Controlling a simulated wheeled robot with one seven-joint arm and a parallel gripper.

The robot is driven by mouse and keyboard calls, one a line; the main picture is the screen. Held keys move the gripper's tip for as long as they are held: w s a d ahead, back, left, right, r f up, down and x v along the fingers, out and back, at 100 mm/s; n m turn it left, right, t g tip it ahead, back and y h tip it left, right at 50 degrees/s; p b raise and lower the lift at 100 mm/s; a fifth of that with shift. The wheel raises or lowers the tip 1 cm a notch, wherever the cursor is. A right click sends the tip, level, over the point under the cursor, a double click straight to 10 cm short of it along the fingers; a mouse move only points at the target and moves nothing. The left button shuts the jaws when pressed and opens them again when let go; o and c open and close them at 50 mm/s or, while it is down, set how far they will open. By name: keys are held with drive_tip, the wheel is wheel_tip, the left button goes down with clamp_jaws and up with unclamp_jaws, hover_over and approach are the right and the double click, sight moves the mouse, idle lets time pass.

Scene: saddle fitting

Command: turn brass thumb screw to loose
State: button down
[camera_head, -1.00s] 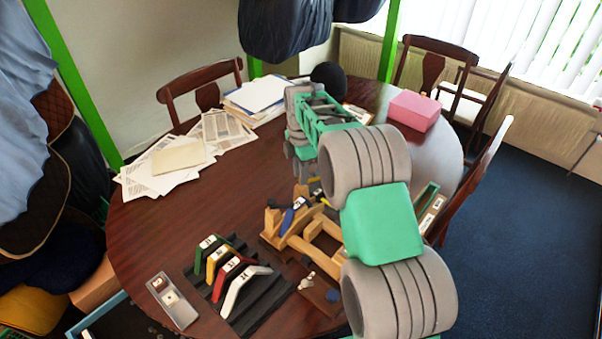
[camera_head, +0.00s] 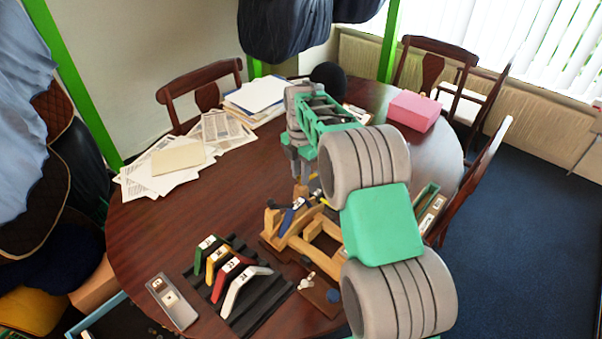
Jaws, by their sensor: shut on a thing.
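My gripper (camera_head: 299,178) points down at the back of the wooden fixture (camera_head: 322,245). Its fingers are shut at the top of a small tan upright piece (camera_head: 300,190) there. The brass thumb screw is too small and too covered by the fingers to make out clearly; the grip is at its apparent place. A dark blue saddle piece (camera_head: 291,214) with a white label sits tilted in the fixture, in front of the gripper. My arm hides the fixture's right side.
Green, yellow, red and white angled pieces (camera_head: 240,287) stand on a black ribbed rack (camera_head: 262,318). A grey tray (camera_head: 183,317) lies left of it. Small pale parts (camera_head: 307,281) lie before the fixture. Papers (camera_head: 168,178) and a pink box (camera_head: 413,111) lie farther back. The table's left middle is clear.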

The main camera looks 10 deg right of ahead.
drive_tip(key=shift+w+r, duration=0.15)
drive_tip(key=shift+r, duration=0.05)
drive_tip(key=c, duration=1.4)
unclamp_jaws()
drive_tip(key=shift+d+f, duration=0.1)
drive_tip(key=shift+d, duration=0.05)
drive_tip(key=shift+o, duration=1)
wheel_tip(320, 180, up, 8)
drive_tip(key=shift+f+b, duration=0.15)
drive_tip(key=shift+b, duration=0.4)
drive_tip(key=s+r+m+t, duration=0.1)
drive_tip(key=s+r+m, duration=0.2)
drive_tip(key=s+m, duration=0.45)
drive_tip(key=s+r+m+t, duration=0.1)
drive_tip(key=s+r+m, duration=0.2)
drive_tip(key=s+m, duration=0.4)
drive_tip(key=s+f+m, duration=0.3)
drive_tip(key=s+m, duration=0.2)
drive_tip(key=s, duration=0.2)
drive_tip(key=s+f+m+t, duration=0.1)
drive_tip(key=s+f+m, duration=0.2)
drive_tip(key=s, duration=0.4)
drive_tip(key=shift+a+m+t, duration=0.2)
drive_tip(key=shift+m+t, duration=0.1)
drive_tip(key=shift+m, duration=0.55)
